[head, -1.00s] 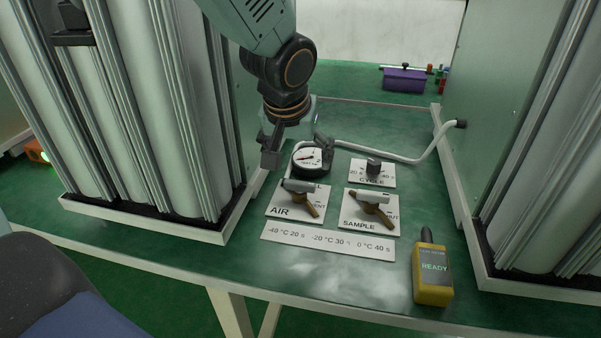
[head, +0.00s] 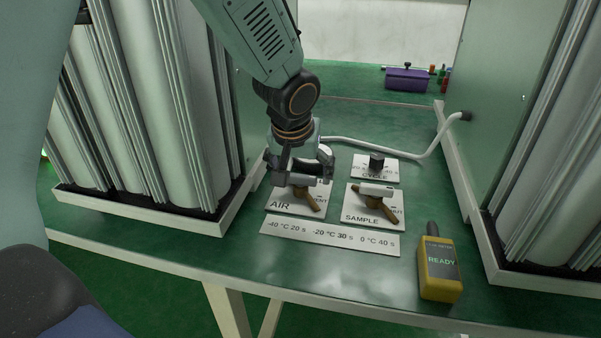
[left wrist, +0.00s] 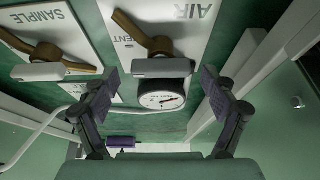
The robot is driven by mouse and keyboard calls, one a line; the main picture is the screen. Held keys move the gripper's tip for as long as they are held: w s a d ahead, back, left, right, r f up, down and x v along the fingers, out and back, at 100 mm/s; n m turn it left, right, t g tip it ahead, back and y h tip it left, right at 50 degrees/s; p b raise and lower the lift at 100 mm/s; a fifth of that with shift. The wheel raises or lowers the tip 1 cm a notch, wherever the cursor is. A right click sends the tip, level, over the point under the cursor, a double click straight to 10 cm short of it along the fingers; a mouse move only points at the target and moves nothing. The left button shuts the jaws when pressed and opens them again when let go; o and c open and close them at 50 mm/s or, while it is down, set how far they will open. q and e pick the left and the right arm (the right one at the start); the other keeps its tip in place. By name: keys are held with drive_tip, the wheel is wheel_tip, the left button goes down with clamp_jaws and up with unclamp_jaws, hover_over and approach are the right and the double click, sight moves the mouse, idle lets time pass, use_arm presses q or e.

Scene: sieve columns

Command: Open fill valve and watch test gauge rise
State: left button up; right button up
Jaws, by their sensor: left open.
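The AIR plate (head: 287,207) carries a valve with a brown lever (head: 307,198) and a grey bar. It also shows in the left wrist view, its lever (left wrist: 142,32) slanted across the plate. No label reading "fill" is legible. The round gauge (left wrist: 163,97) has a white face and a red needle; its reading is too small to tell. My left gripper (head: 300,167) is open and empty, just behind and above the AIR valve. In the left wrist view its fingers (left wrist: 160,88) spread either side of the gauge. My right gripper is not in view.
The SAMPLE plate (head: 356,217) has a similar valve, with a CYCLE knob (head: 377,160) behind it. A yellow meter (head: 440,272) reads READY. A temperature label strip (head: 330,236) lies in front. Column banks flank both sides. A white hose (head: 400,156) curves behind.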

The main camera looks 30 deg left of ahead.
use_arm(q)
drive_tip(key=shift+c, duration=0.3)
drive_tip(key=c, duration=1.1)
